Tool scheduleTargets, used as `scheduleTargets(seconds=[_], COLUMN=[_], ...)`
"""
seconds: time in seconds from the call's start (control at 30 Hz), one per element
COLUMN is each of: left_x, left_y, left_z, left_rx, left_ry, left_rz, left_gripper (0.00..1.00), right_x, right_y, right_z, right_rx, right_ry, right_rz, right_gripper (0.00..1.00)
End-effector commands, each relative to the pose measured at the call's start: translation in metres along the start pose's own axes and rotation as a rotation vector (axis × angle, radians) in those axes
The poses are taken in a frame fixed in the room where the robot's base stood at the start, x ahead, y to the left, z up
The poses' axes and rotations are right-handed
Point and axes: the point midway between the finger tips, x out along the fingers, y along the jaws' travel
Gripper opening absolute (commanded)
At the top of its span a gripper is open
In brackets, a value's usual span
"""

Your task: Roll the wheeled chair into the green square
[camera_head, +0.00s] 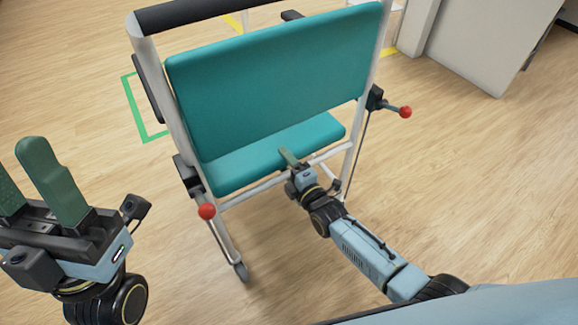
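The wheeled chair (270,85) stands in front of me with its teal backrest facing me and its teal seat beyond. It has a white frame, a black bar on top and red-knobbed levers on both sides. The green square (131,92) is a green outline on the floor at left, partly hidden behind the chair. My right gripper (289,158) is at the chair's lower rear crossbar; whether its fingers close on the bar I cannot tell. My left gripper (35,185) is at the lower left, its green fingers spread and empty, apart from the chair.
A grey-white cabinet (490,40) stands at the upper right. Yellow floor markings (233,22) show behind the chair. The wooden floor (480,170) is clear to the right, and also clear between my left gripper and the chair.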

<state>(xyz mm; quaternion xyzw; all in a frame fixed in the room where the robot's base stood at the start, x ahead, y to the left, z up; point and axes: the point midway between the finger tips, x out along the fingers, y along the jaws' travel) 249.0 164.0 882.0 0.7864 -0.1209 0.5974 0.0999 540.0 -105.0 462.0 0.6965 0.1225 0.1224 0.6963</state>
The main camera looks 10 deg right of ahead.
Motion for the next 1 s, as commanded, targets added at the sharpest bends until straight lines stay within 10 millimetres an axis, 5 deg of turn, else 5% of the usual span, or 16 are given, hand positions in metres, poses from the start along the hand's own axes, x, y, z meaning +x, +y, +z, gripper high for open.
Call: scheduleTargets(seconds=[0.4, 1.0], left_x=[0.0, -0.0042], left_y=[0.0, -0.0003], left_z=[0.0001, 0.0013], left_rx=[0.0, 0.001], left_ry=[-0.001, -0.002], left_rz=[0.0, 0.0], left_gripper=[0.48, 0.48], right_x=[-0.0003, -0.0015], right_y=[-0.0001, -0.0073], right_z=[0.0002, 0.0002], right_rx=[0.0, -0.001], right_ry=[0.0, 0.0], right_rz=[0.0, -0.008], right_gripper=[0.01, 0.0])
